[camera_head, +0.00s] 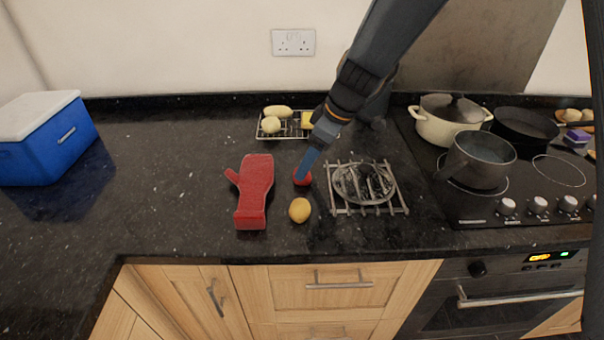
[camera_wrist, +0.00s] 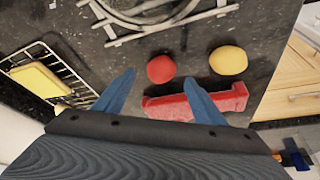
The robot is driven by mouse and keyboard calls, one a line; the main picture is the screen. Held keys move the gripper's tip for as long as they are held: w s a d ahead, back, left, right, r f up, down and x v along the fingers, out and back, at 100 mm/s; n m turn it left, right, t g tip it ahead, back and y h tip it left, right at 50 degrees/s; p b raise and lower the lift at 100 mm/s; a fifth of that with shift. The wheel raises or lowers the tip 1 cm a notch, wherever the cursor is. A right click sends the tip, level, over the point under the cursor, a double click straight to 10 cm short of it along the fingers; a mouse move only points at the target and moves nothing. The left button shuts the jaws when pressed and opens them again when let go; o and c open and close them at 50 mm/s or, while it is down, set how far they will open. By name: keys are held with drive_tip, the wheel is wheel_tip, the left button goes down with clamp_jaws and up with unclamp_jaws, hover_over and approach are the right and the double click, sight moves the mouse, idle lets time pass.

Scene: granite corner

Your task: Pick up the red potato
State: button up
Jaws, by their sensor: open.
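The red potato (camera_head: 302,177) lies on the black granite counter, between the red oven mitt and the metal rack. In the head view my gripper (camera_head: 306,166) reaches down over it from behind and partly covers it. In the wrist view the red potato (camera_wrist: 161,69) is fully visible, beyond the fingertips and between their lines. My gripper (camera_wrist: 160,85) is open with its two blue fingers apart and nothing between them. I cannot tell its exact height above the counter.
A yellow potato (camera_head: 300,210) lies close in front of the red one. The red oven mitt (camera_head: 254,190) is to the left, a metal trivet (camera_head: 366,188) to the right. A wire rack (camera_head: 270,133) with pale and yellow items stands behind.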

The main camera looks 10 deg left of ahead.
sight(307, 181)
drive_tip(key=shift+p+x, duration=0.85)
drive_tip(key=shift+x, duration=1.4)
drive_tip(key=shift+s+d, duration=0.1)
drive_tip(key=shift+s, duration=0.05)
drive_tip(key=c, duration=1.2)
drive_tip(key=shift+o, duration=0.2)
